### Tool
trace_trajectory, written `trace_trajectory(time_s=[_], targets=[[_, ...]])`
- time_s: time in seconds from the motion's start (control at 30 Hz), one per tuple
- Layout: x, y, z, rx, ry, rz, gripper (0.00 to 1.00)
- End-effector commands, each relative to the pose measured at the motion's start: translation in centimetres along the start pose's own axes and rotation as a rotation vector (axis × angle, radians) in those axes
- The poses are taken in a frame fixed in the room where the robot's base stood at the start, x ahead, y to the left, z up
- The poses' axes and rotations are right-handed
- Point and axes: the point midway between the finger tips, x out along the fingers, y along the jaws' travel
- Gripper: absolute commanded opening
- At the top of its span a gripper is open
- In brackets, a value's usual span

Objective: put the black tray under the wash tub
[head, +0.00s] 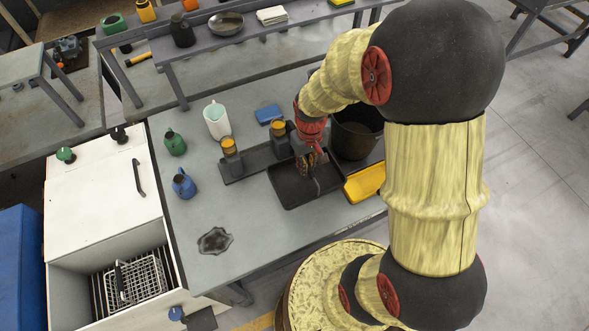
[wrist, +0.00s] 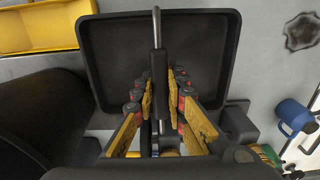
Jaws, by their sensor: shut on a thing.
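The black tray (head: 287,193) is a shallow rectangular tray on or just above the grey bench, and I cannot tell if it touches the top. It fills the upper middle of the wrist view (wrist: 108,60). My gripper (head: 314,168) is above the tray. In the wrist view its fingers (wrist: 160,95) are shut around the black grip of a metal bar that crosses the tray like a handle. The white cabinet (head: 98,205) at left, with an open basin holding a wire basket (head: 138,282), looks like the wash tub. A blue knob (head: 176,313) sits at its front.
A dark round bin (head: 345,145) and a yellow bin (head: 364,184) stand close right of the tray. Yellow-topped jars (head: 231,156), a blue mug (head: 184,185), a green bottle (head: 174,143) and a white jug (head: 216,120) stand left.

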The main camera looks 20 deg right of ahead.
Motion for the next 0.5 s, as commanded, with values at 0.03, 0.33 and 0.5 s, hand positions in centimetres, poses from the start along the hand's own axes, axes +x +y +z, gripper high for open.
trace_trajectory(time_s=[0.03, 0.33, 0.5], targets=[[1.1, -0.5, -0.7, -0.004, -0.003, 0.000, 0.00], [5.0, -1.9, -3.7, 0.000, 0.000, 0.000, 0.00], [5.7, -2.1, -4.2, -0.001, 0.000, 0.000, 0.00]])
